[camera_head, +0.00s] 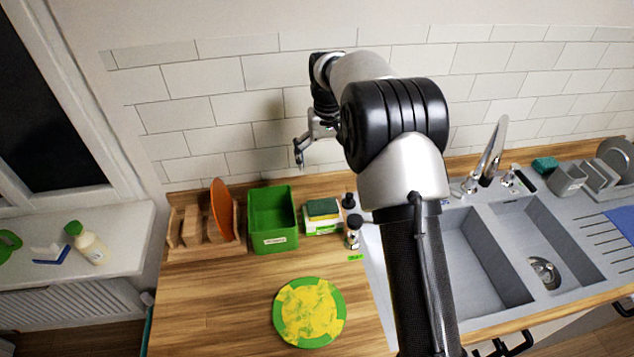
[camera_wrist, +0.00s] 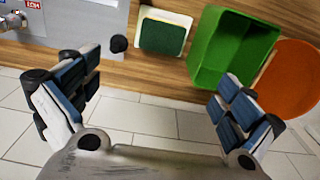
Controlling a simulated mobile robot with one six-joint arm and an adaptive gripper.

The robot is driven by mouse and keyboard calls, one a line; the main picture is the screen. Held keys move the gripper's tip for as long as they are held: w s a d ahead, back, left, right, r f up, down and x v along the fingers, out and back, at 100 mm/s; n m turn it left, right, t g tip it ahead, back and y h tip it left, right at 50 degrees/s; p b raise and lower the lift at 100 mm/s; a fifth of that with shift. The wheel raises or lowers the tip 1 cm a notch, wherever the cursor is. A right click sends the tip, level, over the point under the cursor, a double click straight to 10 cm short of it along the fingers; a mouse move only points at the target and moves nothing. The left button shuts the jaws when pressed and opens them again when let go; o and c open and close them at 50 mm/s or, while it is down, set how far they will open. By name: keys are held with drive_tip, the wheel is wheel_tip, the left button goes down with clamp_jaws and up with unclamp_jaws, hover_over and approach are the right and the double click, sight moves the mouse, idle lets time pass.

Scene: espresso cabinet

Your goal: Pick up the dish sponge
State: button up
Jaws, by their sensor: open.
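A dish sponge (camera_head: 322,208), dark green on top with a yellow edge, lies on a small white holder (camera_head: 323,228) on the wooden counter, right of a green bin. In the wrist view the sponge (camera_wrist: 162,38) shows as a dark green pad with a pale rim at upper centre. Another green sponge-like block (camera_head: 544,164) lies behind the sink. My gripper (camera_head: 303,150) is up near the tiled wall, above and behind the holder. In the wrist view my gripper (camera_wrist: 155,85) is open, with nothing between its fingers, apart from the sponge.
The green bin (camera_head: 270,237) and an orange plate (camera_head: 221,208) in a wooden rack stand to the left. Dark-topped bottles (camera_head: 352,229) stand close right of the holder. The sink (camera_head: 484,258) is at right.

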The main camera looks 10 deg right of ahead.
drive_tip(key=w, duration=0.1)
hover_over(322, 206)
drive_tip(key=f, duration=1.3)
drive_tip(key=shift+w+d+f+b, duration=0.3)
drive_tip(key=shift+w+f+b, duration=0.05)
drive_tip(key=shift+b, duration=0.05)
drive_tip(key=f, duration=0.4)
drive_tip(key=shift+s+a+f, duration=0.25)
drive_tip(key=shift+s+f, duration=0.1)
drive_tip(key=shift+f, duration=0.25)
drive_tip(key=shift+c, duration=0.5)
drive_tip(key=c, duration=0.6)
